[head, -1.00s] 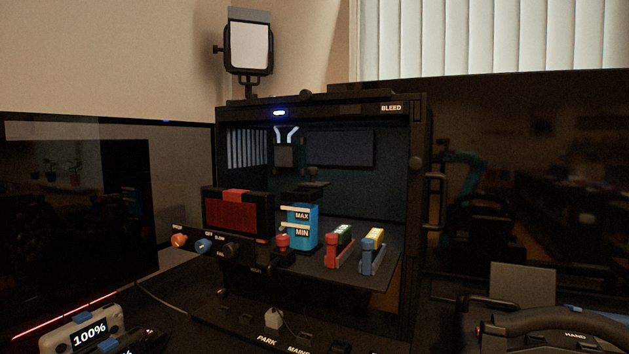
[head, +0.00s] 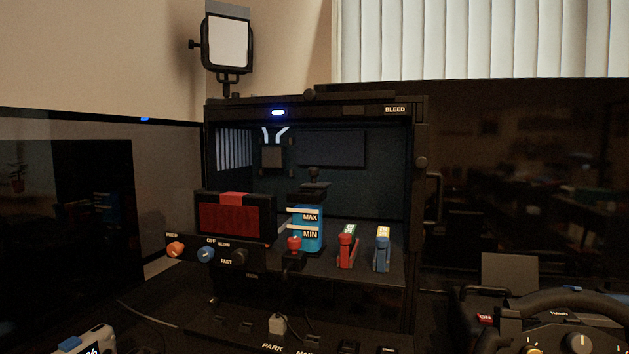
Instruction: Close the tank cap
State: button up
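The blue tank (head: 308,232), marked MAX and MIN, stands upright inside the open black box. Its black cap (head: 315,188) is at the top, with a dark knob-like part above it. The cap is small and dark against the dark back wall, so I cannot tell whether it is seated or raised. My gripper is not in view, and nothing of mine touches the tank.
A red-fronted block (head: 234,218) and a knob panel (head: 205,253) stand left of the tank. A red lever (head: 347,247) and a blue lever (head: 382,250) stand right of it. The box frame (head: 417,200) bounds the opening. A steering wheel (head: 575,310) is at lower right.

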aim_at(313, 172)
jog(key=i+l+u, duration=0.15)
jog(key=l, duration=0.2)
jog(key=i+l+u, duration=0.15)
jog(key=l, duration=0.25)
jog(key=i+l+u, duration=0.15)
jog(key=i+l, duration=0.15)
jog(key=l, duration=0.1)
